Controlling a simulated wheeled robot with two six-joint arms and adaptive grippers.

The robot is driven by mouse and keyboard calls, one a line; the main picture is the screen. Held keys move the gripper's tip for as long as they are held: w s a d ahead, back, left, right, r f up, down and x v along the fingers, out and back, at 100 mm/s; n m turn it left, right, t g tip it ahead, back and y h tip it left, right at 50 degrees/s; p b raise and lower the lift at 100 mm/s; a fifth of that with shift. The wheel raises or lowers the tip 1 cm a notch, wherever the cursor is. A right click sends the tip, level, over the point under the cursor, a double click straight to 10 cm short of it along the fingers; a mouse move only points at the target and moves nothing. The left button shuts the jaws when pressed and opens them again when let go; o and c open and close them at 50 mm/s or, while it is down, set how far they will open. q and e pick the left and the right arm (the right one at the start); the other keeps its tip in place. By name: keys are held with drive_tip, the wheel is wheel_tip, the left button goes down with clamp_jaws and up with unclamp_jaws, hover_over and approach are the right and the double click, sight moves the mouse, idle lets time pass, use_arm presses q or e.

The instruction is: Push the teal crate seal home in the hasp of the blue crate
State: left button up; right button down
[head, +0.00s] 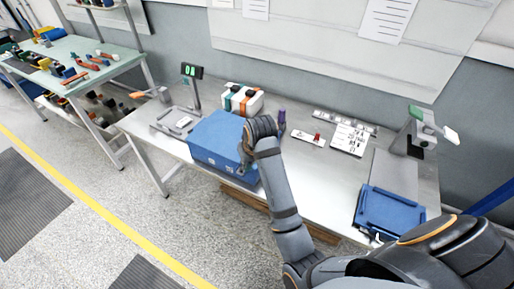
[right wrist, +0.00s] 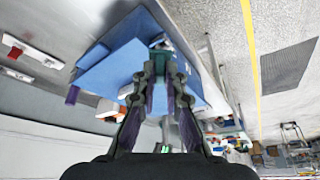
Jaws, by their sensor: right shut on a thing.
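The blue crate (head: 212,136) stands on the workbench left of centre in the head view, and its blue surface also fills the upper middle of the right wrist view (right wrist: 118,66). My right gripper (head: 244,167) is at the crate's front right side, pointing down along it. In the right wrist view its fingers (right wrist: 165,58) are closed on the teal crate seal (right wrist: 163,43), close against the crate. The fingers and crate hide the hasp, so I cannot tell how deep the seal sits. My left gripper is not in view.
The workbench (head: 300,165) also carries a scale display (head: 192,71), a white box with orange and teal bands (head: 243,98), a purple bottle (head: 282,119), a paper card (head: 350,139) and a blue tray (head: 388,210).

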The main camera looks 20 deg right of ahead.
drive_tip(key=shift+w+d+r+p, duration=0.1)
drive_tip(key=shift+d+p, duration=0.05)
drive_tip(key=shift+p, duration=0.15)
drive_tip(key=shift+w+n+g+y+p, duration=1.3)
drive_tip(key=shift+w+n+y+p, duration=1.2)
drive_tip(key=shift+n+p, duration=2.95)
drive_tip(key=shift+w+f+n+h+b, duration=0.2)
drive_tip(key=shift+f+n+b, duration=0.45)
drive_tip(key=shift+f+b, duration=0.8)
drive_tip(key=shift+w+f+n+h+b, duration=0.2)
drive_tip(key=shift+f+n+b, duration=0.4)
drive_tip(key=shift+f+b, duration=0.85)
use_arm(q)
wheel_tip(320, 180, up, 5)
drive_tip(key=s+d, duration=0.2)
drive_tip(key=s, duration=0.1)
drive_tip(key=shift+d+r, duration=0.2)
use_arm(e)
drive_tip(key=shift+r, duration=0.1)
use_arm(q)
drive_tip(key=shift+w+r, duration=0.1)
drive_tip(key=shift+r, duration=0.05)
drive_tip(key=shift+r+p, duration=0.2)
drive_tip(key=shift+p, duration=0.1)
